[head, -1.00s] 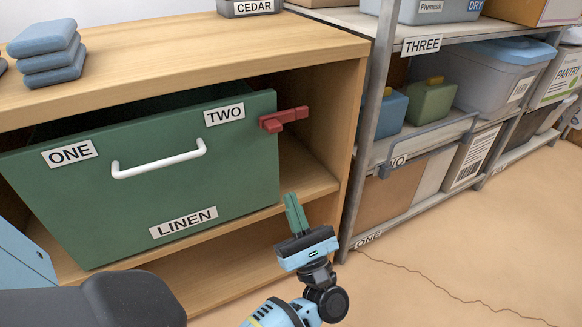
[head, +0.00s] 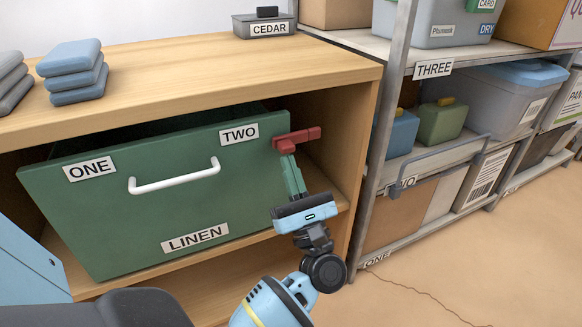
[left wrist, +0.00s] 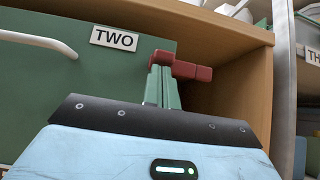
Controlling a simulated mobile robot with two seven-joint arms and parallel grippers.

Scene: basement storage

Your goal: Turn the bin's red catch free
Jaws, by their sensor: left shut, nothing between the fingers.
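The green bin (head: 150,215), labelled ONE, TWO and LINEN, sits tilted in the wooden cabinet, with a white handle on its front. The red catch (head: 297,138) is at the bin's upper right corner, its bar pointing right. It also shows in the left wrist view (left wrist: 182,67). My left gripper (head: 289,160) is shut and empty, its green fingertips just below the catch, at or very near its underside; I cannot tell if they touch. In the left wrist view the fingers (left wrist: 162,85) overlap the catch's lower part. My right gripper is not in view.
The cabinet's right side panel (head: 357,150) stands close to the right of the catch. A grey metal shelf (head: 384,150) with several boxes is beyond it. Folded cloths (head: 73,72) and a CEDAR box (head: 264,24) lie on the cabinet top.

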